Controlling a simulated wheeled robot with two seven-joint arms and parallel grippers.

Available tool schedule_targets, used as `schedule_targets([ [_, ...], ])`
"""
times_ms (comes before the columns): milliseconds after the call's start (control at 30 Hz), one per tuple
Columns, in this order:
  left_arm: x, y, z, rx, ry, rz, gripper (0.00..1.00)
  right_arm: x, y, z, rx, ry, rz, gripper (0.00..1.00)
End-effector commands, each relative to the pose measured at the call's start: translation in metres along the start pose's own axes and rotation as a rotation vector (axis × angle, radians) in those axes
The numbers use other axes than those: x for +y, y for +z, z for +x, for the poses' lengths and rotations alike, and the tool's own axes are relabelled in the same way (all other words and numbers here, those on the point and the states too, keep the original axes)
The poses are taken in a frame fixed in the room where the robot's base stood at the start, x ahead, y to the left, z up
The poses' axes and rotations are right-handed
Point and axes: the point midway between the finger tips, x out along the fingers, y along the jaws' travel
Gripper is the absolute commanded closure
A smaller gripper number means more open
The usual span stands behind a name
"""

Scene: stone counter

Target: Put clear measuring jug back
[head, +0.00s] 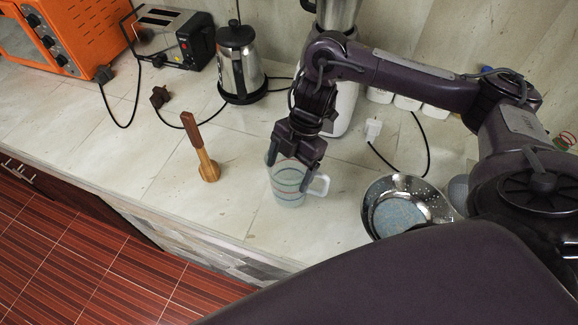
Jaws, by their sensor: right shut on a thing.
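The clear measuring jug (289,188) is upright at the middle of the stone counter (240,222), with its handle to the right. It has coloured markings on its side. My right gripper (290,162) comes down from above and is shut on the jug's upper part. The fingers hide some of its rim. Whether the jug's base touches the counter or is slightly above it I cannot tell. My left gripper is not in view.
A metal colander (440,203) sits right of the jug. Behind are a kettle-like press (240,62), a toaster (172,38), an orange oven (72,30), a blender (343,105) and loose cords with plugs (373,130). The counter's front edge is near.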

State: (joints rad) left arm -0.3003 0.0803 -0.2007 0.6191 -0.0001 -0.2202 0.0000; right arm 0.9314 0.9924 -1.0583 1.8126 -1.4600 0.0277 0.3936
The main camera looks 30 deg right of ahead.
Motion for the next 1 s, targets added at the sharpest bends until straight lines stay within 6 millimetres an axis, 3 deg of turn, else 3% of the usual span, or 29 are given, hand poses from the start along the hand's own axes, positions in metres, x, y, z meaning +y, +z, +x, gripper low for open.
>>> schedule_targets([
  [967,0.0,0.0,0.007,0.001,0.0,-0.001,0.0,0.0,0.004,0.011,0.0,0.001,0.001,0.57],
  [1000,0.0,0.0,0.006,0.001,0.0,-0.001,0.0,0.001,0.004,0.01,0.0,0.001,0.0,0.14],
])
